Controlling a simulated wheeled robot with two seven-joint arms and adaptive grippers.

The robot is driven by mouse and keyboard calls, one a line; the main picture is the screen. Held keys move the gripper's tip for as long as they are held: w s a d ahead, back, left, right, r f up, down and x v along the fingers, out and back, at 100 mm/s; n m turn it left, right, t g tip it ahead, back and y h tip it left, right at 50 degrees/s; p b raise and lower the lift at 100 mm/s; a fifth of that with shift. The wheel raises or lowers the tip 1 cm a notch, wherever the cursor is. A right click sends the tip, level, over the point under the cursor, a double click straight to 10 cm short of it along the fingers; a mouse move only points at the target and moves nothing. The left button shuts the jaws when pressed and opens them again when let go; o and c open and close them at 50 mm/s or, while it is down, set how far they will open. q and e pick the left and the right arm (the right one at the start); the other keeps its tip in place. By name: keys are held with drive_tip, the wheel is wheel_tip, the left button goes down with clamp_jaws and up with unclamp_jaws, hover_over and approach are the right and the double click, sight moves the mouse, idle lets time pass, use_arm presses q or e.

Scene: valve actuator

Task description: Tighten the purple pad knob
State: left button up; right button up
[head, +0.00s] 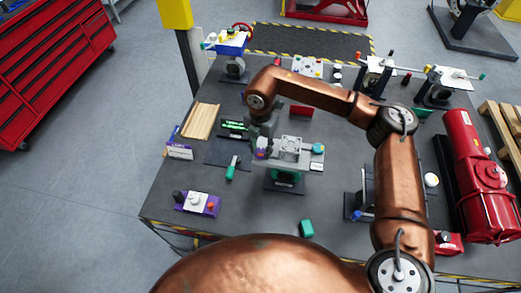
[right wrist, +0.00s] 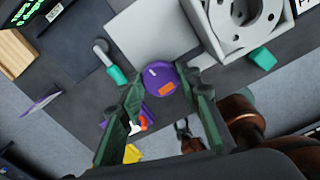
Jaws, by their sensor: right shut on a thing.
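The purple pad knob (right wrist: 160,78) is a round purple cap with an orange patch and a pale mark. It sits beside a light grey flanged fixture (right wrist: 225,25). How far the knob is screwed in cannot be seen. My left gripper is not in view.
A green-handled tool (head: 232,167) lies left of the fixture. A purple box with a white knob (head: 197,203) stands at the table's front left. A wooden block (head: 200,121) is at left, a red cylinder (head: 480,175) at right. The front middle table is mostly clear.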

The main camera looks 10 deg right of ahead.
sight(261, 151)
drive_tip(key=shift+a+r+m, duration=0.1)
drive_tip(key=shift+m, duration=0.5)
drive_tip(key=o, duration=1.2)
drive_tip(key=shift+c, duration=0.2)
wheel_tip(261, 151, up, 12)
